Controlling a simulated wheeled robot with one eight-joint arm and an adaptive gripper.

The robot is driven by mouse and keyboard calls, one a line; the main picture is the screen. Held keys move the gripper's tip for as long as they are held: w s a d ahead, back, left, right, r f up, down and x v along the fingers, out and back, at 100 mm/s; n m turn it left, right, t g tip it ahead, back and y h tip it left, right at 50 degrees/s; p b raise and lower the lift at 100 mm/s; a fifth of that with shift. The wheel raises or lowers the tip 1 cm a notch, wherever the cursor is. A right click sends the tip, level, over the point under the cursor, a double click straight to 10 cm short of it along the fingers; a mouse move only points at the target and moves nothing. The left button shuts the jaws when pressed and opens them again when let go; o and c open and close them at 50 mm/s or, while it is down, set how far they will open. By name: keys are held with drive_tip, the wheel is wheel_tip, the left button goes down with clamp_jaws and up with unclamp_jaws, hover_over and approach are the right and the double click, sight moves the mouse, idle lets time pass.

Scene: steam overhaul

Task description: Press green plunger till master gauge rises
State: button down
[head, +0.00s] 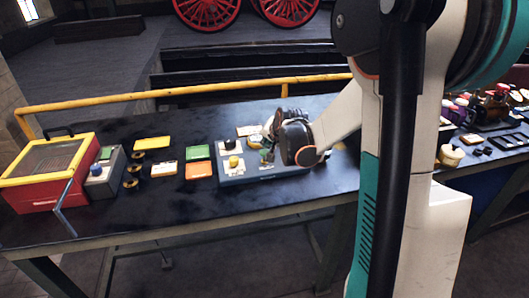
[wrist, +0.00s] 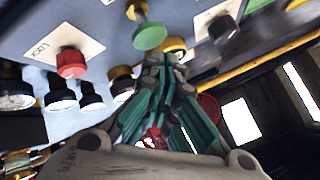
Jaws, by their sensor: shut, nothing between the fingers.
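The green plunger (wrist: 150,37) is a round green cap on a brass stem, standing out from the grey-blue panel at the top of the wrist view. My gripper (wrist: 165,62) is shut and empty, its fingertips close beside the green cap; I cannot tell whether they touch. In the head view my gripper (head: 268,148) is over the right part of the grey-blue panel box (head: 265,179) on the bench, hiding part of it. A small round dial (wrist: 16,101) is at the left of the wrist view, partly cut off. I cannot tell if it is the master gauge, and its reading is unclear.
A red knob (wrist: 71,64), a yellow knob (wrist: 174,46) and a black knob (wrist: 222,28) stand near the plunger. On the bench are a red-and-yellow box (head: 30,192), a green tray (head: 198,152) and an orange tray (head: 199,170). The bench's front is clear.

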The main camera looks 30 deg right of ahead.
idle(0.5)
drive_tip(key=shift+f+b, duration=0.35)
drive_tip(key=shift+f, duration=0.1)
drive_tip(key=shift+f+b, duration=1)
drive_tip(key=shift+f, duration=0.3)
idle(1.3)
drive_tip(key=shift+r, duration=0.1)
drive_tip(key=shift+r+p, duration=1.25)
drive_tip(key=shift+r, duration=0.45)
drive_tip(key=shift+r+p, duration=1.85)
drive_tip(key=shift+r, duration=0.65)
